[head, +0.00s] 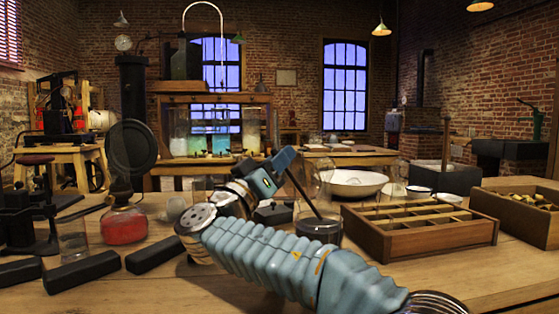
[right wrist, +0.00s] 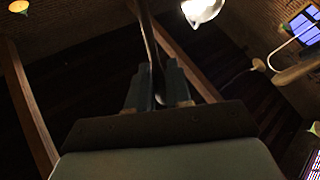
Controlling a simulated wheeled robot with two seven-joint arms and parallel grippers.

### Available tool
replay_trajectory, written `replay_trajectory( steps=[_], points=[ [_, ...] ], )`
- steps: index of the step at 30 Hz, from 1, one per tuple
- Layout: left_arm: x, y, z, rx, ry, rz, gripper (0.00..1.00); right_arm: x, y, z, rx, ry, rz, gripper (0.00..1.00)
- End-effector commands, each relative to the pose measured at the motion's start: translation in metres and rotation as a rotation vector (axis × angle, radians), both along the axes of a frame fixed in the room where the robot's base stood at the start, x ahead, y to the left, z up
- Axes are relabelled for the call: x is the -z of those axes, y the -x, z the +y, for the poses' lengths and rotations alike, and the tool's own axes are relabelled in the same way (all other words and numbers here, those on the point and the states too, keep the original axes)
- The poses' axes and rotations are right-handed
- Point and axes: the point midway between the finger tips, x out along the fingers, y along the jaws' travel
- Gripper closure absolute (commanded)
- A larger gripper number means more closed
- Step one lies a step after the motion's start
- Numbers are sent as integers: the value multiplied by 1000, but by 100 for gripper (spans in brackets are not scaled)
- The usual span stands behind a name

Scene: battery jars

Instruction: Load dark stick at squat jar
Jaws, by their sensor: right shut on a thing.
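A thin dark stick (head: 304,194) is held tilted by my right gripper (head: 285,166), which is shut on it near its upper end. The stick's lower end comes down at the mouth of the squat jar (head: 319,229), a low glass jar with dark contents. I cannot tell whether the tip is inside the rim or just in front of or behind it. In the right wrist view the stick (right wrist: 150,40) runs up from between the fingers (right wrist: 156,88); the jar cannot be made out there. My left gripper is not in view.
A compartmented wooden tray (head: 413,246) stands right of the jar, with a wooden box (head: 521,220) beyond. A white bowl (head: 357,183) is behind. Several dark bars (head: 82,271), a red flask (head: 123,227) and a glass beaker (head: 73,242) occupy the left.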

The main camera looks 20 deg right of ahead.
Motion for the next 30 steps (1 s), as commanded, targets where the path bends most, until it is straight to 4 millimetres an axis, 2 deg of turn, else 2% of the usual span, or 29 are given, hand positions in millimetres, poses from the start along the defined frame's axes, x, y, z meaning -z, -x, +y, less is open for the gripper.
replay_trajectory(
  steps=[30],
  points=[
    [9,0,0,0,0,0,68,8,0,0,0,-1,0,100]
  ],
)
